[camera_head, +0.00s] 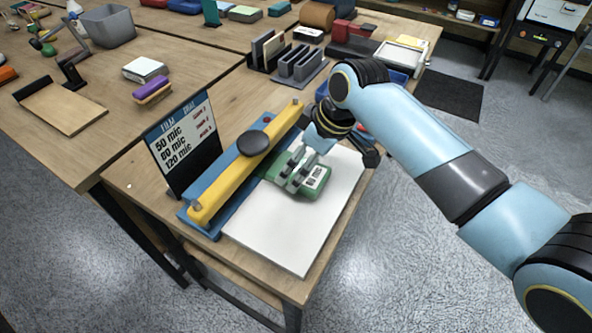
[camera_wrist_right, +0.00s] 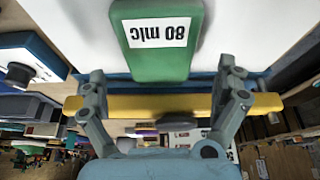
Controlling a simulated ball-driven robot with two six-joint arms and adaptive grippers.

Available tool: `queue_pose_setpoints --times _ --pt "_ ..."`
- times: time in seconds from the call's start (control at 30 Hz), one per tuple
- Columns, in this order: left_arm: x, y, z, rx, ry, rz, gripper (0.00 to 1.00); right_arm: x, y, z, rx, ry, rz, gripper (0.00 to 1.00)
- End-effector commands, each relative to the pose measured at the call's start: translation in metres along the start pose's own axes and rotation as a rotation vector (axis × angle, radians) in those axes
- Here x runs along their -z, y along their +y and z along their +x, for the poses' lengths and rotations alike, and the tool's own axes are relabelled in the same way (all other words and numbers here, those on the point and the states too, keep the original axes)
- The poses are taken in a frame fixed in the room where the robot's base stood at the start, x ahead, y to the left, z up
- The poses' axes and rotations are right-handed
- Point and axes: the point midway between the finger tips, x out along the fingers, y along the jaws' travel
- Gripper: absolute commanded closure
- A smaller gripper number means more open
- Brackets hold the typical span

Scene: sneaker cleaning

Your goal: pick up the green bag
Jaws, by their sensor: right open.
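The green bag (camera_head: 316,182) lies on the white board (camera_head: 290,228), close to the yellow bar. In the right wrist view the green bag (camera_wrist_right: 160,62) shows a white label that reads "80 mic" upside down. My right gripper (camera_head: 293,170) is over the bag in the head view and partly covers it. In the wrist view its two fingers (camera_wrist_right: 163,80) stand wide apart, one towards each side of the bag, with nothing held between them. I cannot tell whether they touch the bag. My left gripper is not in view.
A yellow bar (camera_head: 226,182) with a black knob runs along a blue base beside the board. A "FILM" sign (camera_head: 185,142) stands at its left. A grey slotted rack (camera_head: 298,66) stands behind. The front of the board is clear.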

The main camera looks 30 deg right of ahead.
Motion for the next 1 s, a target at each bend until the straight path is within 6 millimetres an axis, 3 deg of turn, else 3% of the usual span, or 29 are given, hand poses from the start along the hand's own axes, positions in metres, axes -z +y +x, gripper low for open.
queue_pose_setpoints --times 0.23,1.0 --pt "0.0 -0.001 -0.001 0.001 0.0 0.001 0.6 -0.001 0.0 0.031 0.001 0.0 0.002 0.0" --pt "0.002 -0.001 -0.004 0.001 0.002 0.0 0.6 -0.003 0.001 0.037 0.0 0.0 0.001 0.0"
